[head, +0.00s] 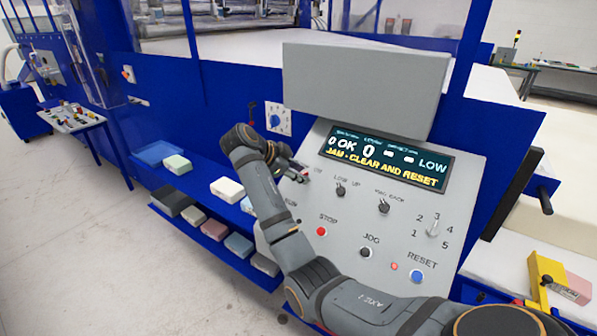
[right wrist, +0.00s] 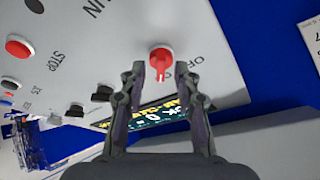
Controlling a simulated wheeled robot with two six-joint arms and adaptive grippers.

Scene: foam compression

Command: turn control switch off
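The control switch (right wrist: 161,59) is a round red knob with a red handle on the grey control panel, with "OFF" lettering beside it in the right wrist view. My right gripper (right wrist: 160,72) is open, its two fingertips on either side of the knob's handle with gaps showing; I cannot tell whether either touches it. In the head view my right gripper (head: 294,172) is at the upper left of the panel (head: 330,265) and largely hides the switch. My left gripper is not in view.
The panel also holds a display (head: 385,160) reading "JAM - CLEAR AND RESET", a red STOP button (head: 321,231), a black JOG button (head: 365,252), a blue RESET button (head: 417,276) and small black knobs. Foam blocks (head: 227,190) lie on blue shelves at left. The floor at lower left is clear.

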